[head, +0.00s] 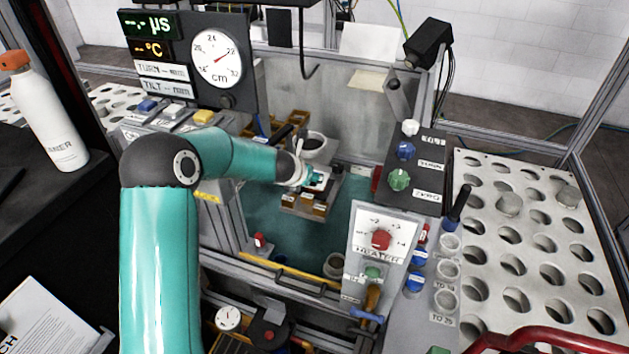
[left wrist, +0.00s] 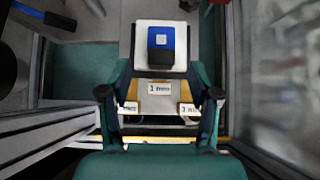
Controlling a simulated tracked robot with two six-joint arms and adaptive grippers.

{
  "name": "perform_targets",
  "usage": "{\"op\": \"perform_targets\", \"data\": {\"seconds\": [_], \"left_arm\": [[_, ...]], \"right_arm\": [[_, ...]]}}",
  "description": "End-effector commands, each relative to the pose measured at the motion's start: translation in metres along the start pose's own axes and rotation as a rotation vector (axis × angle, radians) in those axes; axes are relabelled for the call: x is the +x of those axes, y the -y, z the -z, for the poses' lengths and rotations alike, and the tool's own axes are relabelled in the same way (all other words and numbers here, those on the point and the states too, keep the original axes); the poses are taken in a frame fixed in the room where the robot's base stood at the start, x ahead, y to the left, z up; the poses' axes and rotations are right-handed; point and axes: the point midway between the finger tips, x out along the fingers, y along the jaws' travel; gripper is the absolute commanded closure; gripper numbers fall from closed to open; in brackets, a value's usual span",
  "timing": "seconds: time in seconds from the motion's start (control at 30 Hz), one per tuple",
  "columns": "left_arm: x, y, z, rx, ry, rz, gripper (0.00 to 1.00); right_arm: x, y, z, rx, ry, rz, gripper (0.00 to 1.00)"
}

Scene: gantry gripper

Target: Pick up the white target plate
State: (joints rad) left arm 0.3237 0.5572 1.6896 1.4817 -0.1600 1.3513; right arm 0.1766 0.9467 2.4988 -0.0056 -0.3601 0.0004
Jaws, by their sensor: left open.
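In the left wrist view a pale, roughly square plate (left wrist: 140,48) lies just beyond my fingertips, with a blue block (left wrist: 160,42) over its middle. It looks like the white target plate. No contact with the plate can be made out. In the head view my left gripper (head: 316,179) is over the same stand (head: 304,205) inside the gantry, and hides much of the plate. My right gripper is not in view.
A gauge panel (head: 217,58) stands behind at the left. A heater panel (head: 378,240) and a knob box (head: 405,170) flank the bay at the right. A grey cup (head: 314,147) is behind the stand. The teal floor (head: 290,240) in front is largely clear.

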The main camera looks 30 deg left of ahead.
Motion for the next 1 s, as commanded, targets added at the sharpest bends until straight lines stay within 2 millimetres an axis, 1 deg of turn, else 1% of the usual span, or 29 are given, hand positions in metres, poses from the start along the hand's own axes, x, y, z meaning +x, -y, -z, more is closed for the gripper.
{"op": "perform_targets", "data": {"seconds": [0.2,0.33,0.47,0.63,0.67,0.7,0.97,1.0], "left_arm": [[0.028,0.002,-0.001,-0.001,-0.003,0.000,0.38],[0.043,0.002,-0.001,-0.001,-0.002,0.000,0.38],[0.049,0.002,-0.001,-0.001,-0.001,0.000,0.38],[0.049,0.001,-0.001,-0.001,-0.001,0.000,0.38],[0.049,0.001,-0.001,-0.001,-0.001,0.000,0.39],[0.049,0.001,-0.001,-0.001,-0.001,0.000,0.46],[0.049,0.001,-0.001,-0.001,-0.001,0.000,0.89],[0.049,0.001,-0.001,-0.001,-0.001,0.000,0.96]], "right_arm": [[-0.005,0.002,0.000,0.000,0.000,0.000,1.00],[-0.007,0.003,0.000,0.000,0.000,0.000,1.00],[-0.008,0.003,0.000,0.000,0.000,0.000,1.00],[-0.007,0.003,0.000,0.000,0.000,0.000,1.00],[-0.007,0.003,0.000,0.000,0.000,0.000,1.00],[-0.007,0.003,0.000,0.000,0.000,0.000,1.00],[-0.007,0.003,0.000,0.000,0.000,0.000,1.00],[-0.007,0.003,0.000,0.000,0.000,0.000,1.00]]}}
